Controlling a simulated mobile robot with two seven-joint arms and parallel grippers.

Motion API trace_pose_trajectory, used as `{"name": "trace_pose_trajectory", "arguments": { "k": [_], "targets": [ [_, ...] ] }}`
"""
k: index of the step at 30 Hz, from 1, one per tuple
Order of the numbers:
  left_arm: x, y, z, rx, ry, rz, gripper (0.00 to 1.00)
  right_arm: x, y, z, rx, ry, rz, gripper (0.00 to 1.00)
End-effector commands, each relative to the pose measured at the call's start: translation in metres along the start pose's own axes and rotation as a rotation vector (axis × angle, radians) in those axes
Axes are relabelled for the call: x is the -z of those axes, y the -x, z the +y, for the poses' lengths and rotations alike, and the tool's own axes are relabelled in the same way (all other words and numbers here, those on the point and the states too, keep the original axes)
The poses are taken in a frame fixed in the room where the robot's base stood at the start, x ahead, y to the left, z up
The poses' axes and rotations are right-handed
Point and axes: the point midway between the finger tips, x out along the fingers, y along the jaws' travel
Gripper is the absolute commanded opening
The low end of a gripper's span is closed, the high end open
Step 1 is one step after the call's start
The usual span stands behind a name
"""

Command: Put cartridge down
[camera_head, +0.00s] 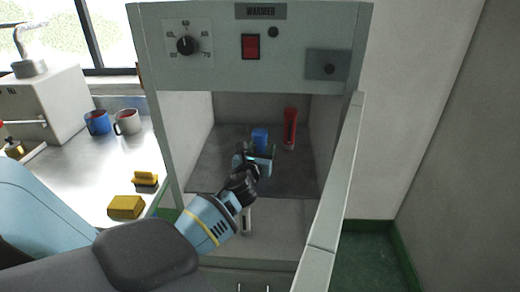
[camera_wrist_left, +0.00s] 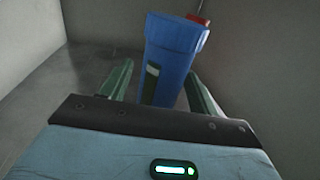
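A blue cartridge (camera_head: 260,138) stands on the floor of the warmer, towards the back. It also shows in the left wrist view (camera_wrist_left: 172,55), where it looks slightly tilted. My left gripper (camera_head: 258,155) reaches into the warmer right in front of it. In the left wrist view its two green fingers (camera_wrist_left: 158,85) are spread, one on each side of the cartridge's lower part. A gap shows on the left side; on the right I cannot tell whether finger and cartridge touch. My right gripper is not in view.
The warmer (camera_head: 220,75) is open, with its door (camera_head: 335,180) swung out at the right. A red cartridge (camera_head: 289,130) stands right of the blue one. At left, a counter holds mugs (camera_head: 97,122) and yellow blocks (camera_head: 125,207). The warmer floor's left side is clear.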

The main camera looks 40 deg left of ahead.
Motion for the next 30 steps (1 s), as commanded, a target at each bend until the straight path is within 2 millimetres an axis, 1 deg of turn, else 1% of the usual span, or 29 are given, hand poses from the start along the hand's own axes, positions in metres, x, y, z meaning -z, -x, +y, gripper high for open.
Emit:
{"name": "trace_pose_trajectory", "arguments": {
  "k": [7, 9, 11, 14, 17, 24, 30],
  "targets": [
    [-0.001, 0.000, 0.000, 0.000, -0.001, 0.000, 0.60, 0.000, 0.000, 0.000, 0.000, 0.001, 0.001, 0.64],
    [-0.004, 0.000, 0.000, 0.000, 0.000, -0.001, 0.60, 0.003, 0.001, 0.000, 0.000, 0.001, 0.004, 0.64],
    [-0.003, 0.004, 0.000, 0.001, -0.002, 0.000, 0.60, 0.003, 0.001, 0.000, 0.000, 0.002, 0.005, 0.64],
    [-0.003, 0.015, 0.000, 0.002, -0.002, 0.000, 0.60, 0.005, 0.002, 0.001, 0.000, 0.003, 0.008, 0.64],
    [-0.003, 0.031, 0.000, 0.002, -0.001, 0.000, 0.60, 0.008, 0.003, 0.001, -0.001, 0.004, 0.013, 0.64],
    [-0.002, 0.077, 0.000, 0.002, -0.002, 0.001, 0.60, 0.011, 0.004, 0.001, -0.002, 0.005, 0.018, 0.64],
    [-0.002, 0.106, 0.000, 0.001, -0.001, 0.001, 0.60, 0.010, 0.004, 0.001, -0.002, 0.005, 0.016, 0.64]
  ]
}}
